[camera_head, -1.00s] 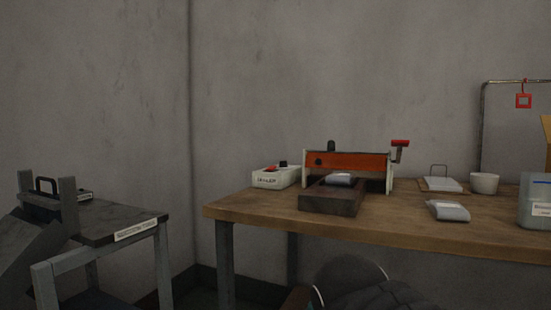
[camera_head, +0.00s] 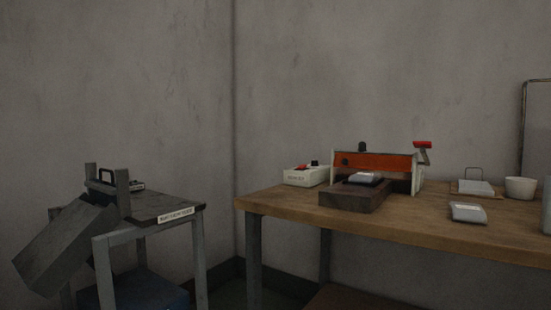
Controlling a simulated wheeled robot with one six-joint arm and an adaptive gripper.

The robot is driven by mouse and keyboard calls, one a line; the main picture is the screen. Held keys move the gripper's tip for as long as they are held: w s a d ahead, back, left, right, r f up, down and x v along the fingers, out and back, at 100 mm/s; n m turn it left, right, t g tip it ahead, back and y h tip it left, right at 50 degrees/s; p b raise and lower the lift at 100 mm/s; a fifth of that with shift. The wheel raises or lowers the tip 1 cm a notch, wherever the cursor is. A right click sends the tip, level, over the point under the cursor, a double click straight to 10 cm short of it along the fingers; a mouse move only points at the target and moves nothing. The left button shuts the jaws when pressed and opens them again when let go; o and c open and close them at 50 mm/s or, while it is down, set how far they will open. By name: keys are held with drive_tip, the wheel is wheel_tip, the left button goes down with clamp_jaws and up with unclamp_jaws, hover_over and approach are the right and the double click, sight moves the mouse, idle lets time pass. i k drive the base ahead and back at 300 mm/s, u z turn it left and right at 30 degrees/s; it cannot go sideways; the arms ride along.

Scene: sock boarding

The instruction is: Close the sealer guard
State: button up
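The sealer (camera_head: 399,164) stands on the wooden table, with an orange-red guard bar (camera_head: 372,162) across its front between pale side plates. A red-tipped lever (camera_head: 422,145) rises at its right end, and a dark knob shows on top. A dark block (camera_head: 346,196) sits in front of the sealer, with a grey packet (camera_head: 366,178) on it, partly under the bar. I cannot tell how far the guard is open. My gripper is not in view.
A white switch box (camera_head: 305,176) stands left of the sealer. Another packet (camera_head: 467,212), a clipped board (camera_head: 475,187) and a white bowl (camera_head: 520,188) lie to the right on the table (camera_head: 290,206). A grey side stand (camera_head: 150,206) with a tilted panel is at left; a floor gap separates them.

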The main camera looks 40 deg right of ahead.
sight(383, 162)
drive_tip(key=u, duration=0.3)
drive_tip(key=k, duration=0.85)
drive_tip(key=z, duration=1.65)
drive_tip(key=i, duration=0.5)
drive_tip(key=z, duration=0.05)
